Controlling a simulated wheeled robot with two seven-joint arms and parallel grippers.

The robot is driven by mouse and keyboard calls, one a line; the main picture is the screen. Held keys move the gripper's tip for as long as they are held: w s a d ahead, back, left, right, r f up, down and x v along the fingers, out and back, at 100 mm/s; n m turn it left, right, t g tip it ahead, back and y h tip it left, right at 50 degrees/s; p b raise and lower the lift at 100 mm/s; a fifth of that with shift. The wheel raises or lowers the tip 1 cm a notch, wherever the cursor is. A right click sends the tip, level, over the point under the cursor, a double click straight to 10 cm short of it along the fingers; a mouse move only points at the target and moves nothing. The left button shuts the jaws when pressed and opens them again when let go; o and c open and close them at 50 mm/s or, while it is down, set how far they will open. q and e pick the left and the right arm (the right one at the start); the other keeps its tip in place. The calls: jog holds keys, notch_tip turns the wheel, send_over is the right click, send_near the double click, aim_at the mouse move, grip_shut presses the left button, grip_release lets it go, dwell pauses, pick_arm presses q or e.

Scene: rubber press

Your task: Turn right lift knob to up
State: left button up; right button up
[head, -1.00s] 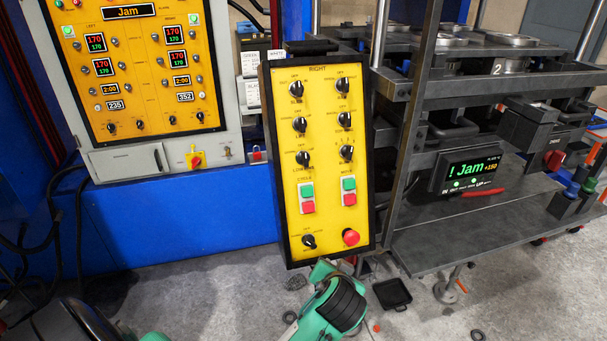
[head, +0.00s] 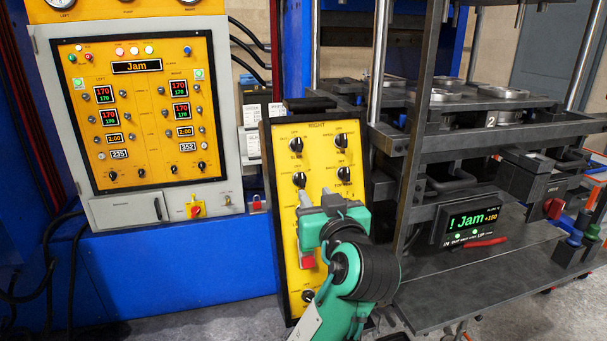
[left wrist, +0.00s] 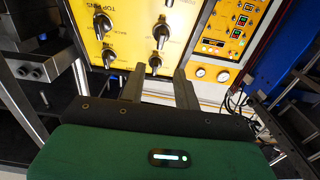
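The yellow control panel marked RIGHT (head: 320,150) stands upright in the middle of the head view, with black rotary knobs in rows. The labels by the knobs are too small to read surely, so I cannot tell which is the lift knob. My left gripper (head: 316,199) is in front of the panel's middle and covers the third knob row and most of the buttons. In the left wrist view its two grey fingers (left wrist: 160,76) stand apart with nothing between them. Several knobs, one of them the lower right knob (left wrist: 155,63), show beyond the fingertips. My right gripper is not in view.
A larger yellow panel (head: 140,160) reading Jam is on the left. The dark metal press frame (head: 415,150) is close on the panel's right. A small screen (head: 470,222) also reads Jam. A black box tops the panel.

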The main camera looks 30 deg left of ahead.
aim_at(303, 176)
pick_arm(q)
jog(key=p+x, duration=0.2)
jog(key=x, duration=0.7)
jog(key=shift+w+a, duration=0.2)
jog(key=shift+c, duration=0.2)
grip_shut()
jog(key=shift+d+f, duration=0.1)
